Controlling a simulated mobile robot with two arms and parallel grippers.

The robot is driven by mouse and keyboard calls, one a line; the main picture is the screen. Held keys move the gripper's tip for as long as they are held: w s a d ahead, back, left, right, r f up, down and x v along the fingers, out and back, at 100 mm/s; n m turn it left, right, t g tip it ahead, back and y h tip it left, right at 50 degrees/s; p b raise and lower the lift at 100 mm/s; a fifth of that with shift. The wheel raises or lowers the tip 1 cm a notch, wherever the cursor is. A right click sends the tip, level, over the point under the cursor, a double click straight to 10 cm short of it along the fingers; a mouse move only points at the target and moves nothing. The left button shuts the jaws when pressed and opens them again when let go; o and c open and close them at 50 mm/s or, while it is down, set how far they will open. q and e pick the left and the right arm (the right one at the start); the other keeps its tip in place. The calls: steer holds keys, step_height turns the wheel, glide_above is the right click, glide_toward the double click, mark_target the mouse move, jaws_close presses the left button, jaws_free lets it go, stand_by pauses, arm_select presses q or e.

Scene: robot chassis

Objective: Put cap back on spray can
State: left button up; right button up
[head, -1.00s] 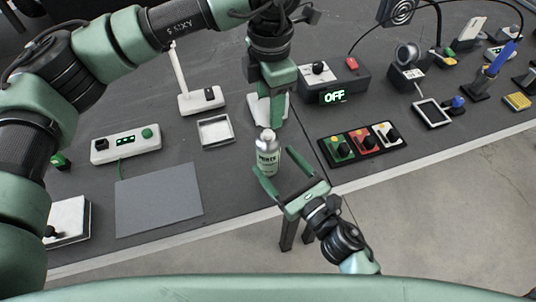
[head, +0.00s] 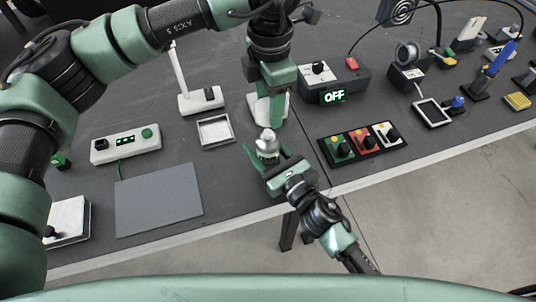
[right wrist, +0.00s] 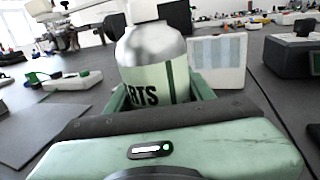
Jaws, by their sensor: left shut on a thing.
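The spray can (head: 267,155) stands upright near the table's front edge, its silver shoulder and pale nozzle showing in the head view. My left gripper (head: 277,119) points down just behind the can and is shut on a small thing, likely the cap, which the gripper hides. I cannot make out the cap itself.
A black box reading OFF (head: 335,97) and a panel of coloured switches (head: 363,144) stand to the right. A square tray (head: 215,131), a white switch box (head: 125,145) and a grey mat (head: 159,199) lie to the left. The table's front edge is close.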

mark_target(270, 131)
jaws_close()
arm_select(q)
steer(key=shift+f, duration=2.45)
steer(key=shift+f, duration=0.9)
steer(key=shift+f, duration=0.6)
steer(key=o, duration=1.4)
